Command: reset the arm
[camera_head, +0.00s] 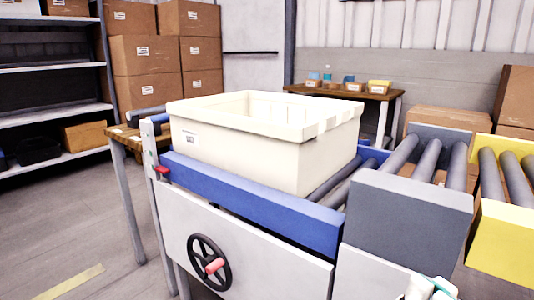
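Neither of my grippers shows in the head view. A small white and teal piece at the bottom edge, right of the middle, looks like part of my own arm; its gripper cannot be made out. No held object is visible. A large cream bin (235,150) sits upright on the roller conveyor (334,182), behind its blue side rail (250,202). What is inside the bin is mostly hidden by its walls.
A black handwheel (209,262) with a red knob is on the conveyor's front panel. Grey and yellow (506,245) roller sections extend right. A shelf (55,110) and stacked boxes (146,64) stand back left; a wooden table (340,92) with small bins stands behind. Floor at lower left is open.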

